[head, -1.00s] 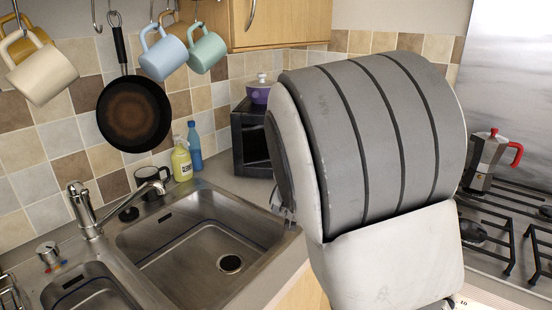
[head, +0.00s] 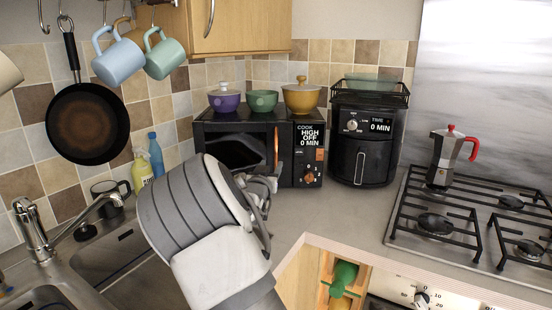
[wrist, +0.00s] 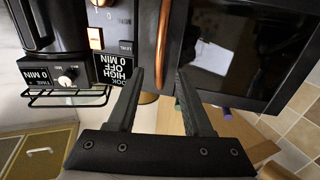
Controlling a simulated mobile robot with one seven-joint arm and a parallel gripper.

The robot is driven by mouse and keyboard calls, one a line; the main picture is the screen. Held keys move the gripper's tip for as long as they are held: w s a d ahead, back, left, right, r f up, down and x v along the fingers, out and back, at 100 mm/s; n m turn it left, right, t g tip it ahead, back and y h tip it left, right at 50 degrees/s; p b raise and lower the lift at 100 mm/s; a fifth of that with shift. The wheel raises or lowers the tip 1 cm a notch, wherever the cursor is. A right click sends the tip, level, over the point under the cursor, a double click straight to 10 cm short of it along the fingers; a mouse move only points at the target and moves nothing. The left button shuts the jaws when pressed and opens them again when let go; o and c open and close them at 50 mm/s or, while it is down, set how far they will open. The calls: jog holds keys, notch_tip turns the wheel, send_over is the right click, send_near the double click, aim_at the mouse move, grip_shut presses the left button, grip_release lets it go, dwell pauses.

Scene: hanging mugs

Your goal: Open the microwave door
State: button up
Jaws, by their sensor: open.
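The black microwave (head: 206,125) stands on the counter in the corner, and its door looks shut. Its dark door window (head: 232,150) is partly hidden low down by my arm. The copper vertical door handle (head: 276,146) is at the door's right edge, beside the control panel (head: 309,150). My gripper (wrist: 160,74) is open and empty. In the wrist view, which is turned over, the handle (wrist: 163,42) lines up with the gap between the fingers, just beyond the tips. In the head view my wrist is in front of the microwave and the fingers are mostly hidden.
Purple (head: 224,99), green (head: 263,101) and yellow (head: 302,97) pots sit on the microwave. A black air fryer (head: 361,145) stands close on its right. The sink (head: 130,255) is at left, the hob (head: 470,225) at right. Counter in front of the air fryer is clear.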

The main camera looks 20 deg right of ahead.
aim_at(275, 157)
jog(key=x, duration=0.8)
jog(key=shift+w+d, duration=0.15)
grip_shut()
dwell(1.2)
